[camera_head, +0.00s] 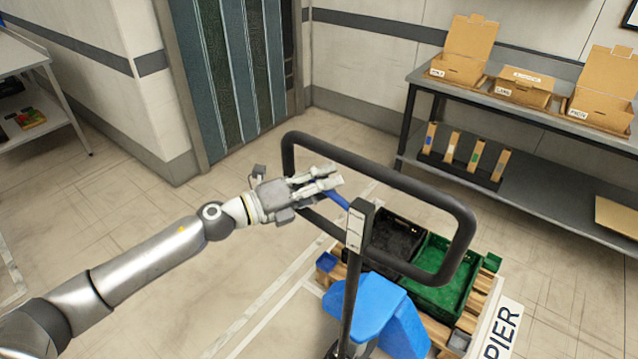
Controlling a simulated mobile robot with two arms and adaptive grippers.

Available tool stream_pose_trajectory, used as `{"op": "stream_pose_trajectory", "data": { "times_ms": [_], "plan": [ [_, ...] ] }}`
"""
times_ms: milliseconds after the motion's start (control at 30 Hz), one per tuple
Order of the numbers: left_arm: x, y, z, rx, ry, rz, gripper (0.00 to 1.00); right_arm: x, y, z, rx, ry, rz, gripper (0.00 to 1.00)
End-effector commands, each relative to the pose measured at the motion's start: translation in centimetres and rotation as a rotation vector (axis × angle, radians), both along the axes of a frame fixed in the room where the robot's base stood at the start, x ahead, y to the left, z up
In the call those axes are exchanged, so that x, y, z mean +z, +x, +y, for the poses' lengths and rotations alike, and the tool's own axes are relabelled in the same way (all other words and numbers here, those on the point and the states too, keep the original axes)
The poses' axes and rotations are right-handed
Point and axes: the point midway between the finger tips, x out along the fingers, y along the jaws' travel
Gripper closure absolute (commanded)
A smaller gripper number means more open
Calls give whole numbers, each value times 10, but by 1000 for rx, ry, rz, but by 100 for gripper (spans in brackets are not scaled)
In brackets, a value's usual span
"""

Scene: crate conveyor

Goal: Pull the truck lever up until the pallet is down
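The pallet truck's blue lever (337,201) sticks out at the top of the dark handle post (355,240), inside the black loop handle (460,225). My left gripper (335,184) reaches into the loop from the left. Its fingertips are at the lever's upper end and overlap it in the picture. Whether they touch or grip it I cannot tell. The truck's blue body (375,310) stands below, in front of the wooden pallet (478,300). How high the pallet sits above the floor is not clear. My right gripper is out of view.
The pallet carries a black crate (408,222) and a green crate (430,295). A grey shelf table (530,112) with cardboard boxes stands at the back right. Another shelf (18,52) is at the far left. The floor on the left is clear.

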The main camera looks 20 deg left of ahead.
Motion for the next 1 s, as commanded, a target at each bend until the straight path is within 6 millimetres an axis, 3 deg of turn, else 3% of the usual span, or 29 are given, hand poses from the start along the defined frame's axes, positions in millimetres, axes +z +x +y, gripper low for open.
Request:
{"op": "stream_pose_trajectory", "data": {
  "times_ms": [167, 1000],
  "plan": [
    [0, -6, 6, 2, -1, 0, 63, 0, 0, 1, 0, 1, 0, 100],
    [-2, -76, 76, 1, 0, 3, 63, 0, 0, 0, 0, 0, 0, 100]
  ]
}}
